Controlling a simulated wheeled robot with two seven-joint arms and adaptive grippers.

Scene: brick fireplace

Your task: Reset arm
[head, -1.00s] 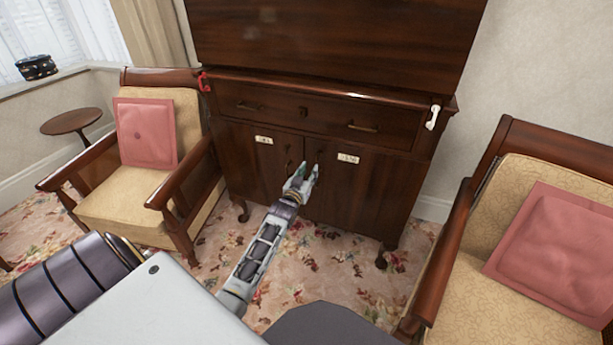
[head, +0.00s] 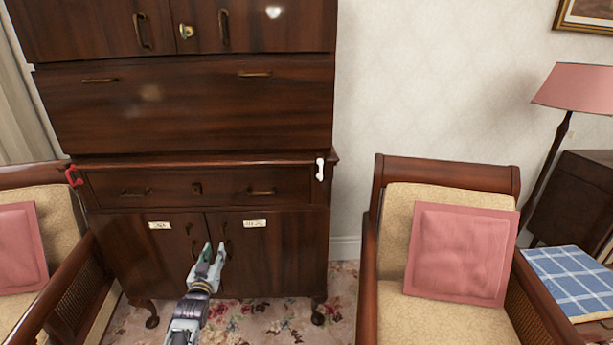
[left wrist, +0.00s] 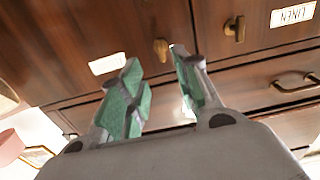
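My left gripper (head: 211,254) is in front of the lower doors of the dark wooden cabinet (head: 270,105). In the left wrist view its two green-padded fingers (left wrist: 160,95) stand apart with nothing between them. The cabinet's two lower doors are shut, with small brass handles and pale labels. One label (left wrist: 293,13) reads LINEN in the left wrist view. I cannot tell whether the fingers touch a door handle, but they look apart from it. My right gripper is not in view.
An armchair with a pink cushion (head: 461,252) stands right of the cabinet, another with a pink cushion (head: 20,247) at left. A red hook (head: 74,176) and a white hook (head: 320,169) are on the cabinet's sides. A blue checked cloth (head: 568,281) and pink lamp (head: 577,88) are at far right.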

